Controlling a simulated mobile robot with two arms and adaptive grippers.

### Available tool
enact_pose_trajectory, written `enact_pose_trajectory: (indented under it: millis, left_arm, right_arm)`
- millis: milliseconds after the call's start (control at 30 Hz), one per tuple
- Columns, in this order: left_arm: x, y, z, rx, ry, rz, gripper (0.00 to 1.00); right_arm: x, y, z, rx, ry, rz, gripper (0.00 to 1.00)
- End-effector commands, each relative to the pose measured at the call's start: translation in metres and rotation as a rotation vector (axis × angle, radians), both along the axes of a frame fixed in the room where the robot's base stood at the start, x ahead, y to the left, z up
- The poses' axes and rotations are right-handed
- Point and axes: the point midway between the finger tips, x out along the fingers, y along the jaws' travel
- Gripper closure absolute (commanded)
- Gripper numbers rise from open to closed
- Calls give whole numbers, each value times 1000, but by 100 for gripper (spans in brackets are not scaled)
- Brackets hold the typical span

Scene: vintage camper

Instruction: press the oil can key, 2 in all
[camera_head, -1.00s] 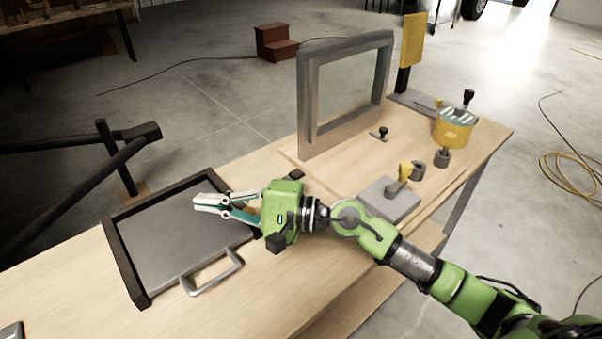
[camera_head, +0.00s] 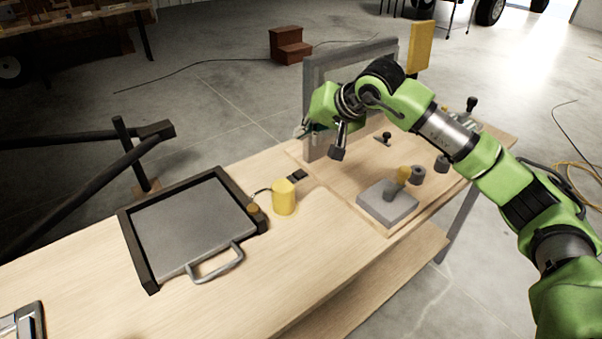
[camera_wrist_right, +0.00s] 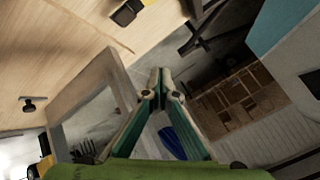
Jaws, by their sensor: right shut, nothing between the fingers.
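A yellow can (camera_head: 284,199) with a thin dark spout stands on the bench right of the black-rimmed tray. It looks like the oil can. A small dark block (camera_head: 297,176) lies just behind it; I cannot tell whether this is the key. A dark block with a bit of yellow also shows at the top of the right wrist view (camera_wrist_right: 128,12). My right gripper (camera_head: 303,129) is raised above the bench, beside the grey frame and apart from the can. Its fingertips (camera_wrist_right: 160,77) meet, with nothing between them. My left gripper is not in view.
The dark-rimmed tray (camera_head: 126,233) with a handle lies on the left. The upright grey frame (camera_head: 313,95) stands behind my right gripper. A grey block (camera_head: 385,211) with a yellow-knobbed lever and a black knob (camera_head: 386,136) stand right.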

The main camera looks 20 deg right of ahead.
Motion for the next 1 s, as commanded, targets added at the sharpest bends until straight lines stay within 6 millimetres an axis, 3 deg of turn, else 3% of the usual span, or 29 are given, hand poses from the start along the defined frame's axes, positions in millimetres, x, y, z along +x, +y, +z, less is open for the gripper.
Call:
enact_pose_trajectory:
  millis: [467, 900, 1000]
  left_arm:
    - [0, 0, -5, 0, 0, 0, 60]
    - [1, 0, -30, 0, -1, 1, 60]
    - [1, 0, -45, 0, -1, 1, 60]
  right_arm:
    - [-1, 1, -9, 3, 2, 2, 100]
    - [-1, 1, -66, 3, 4, 3, 100]
    - [0, 1, -80, 3, 0, 3, 100]
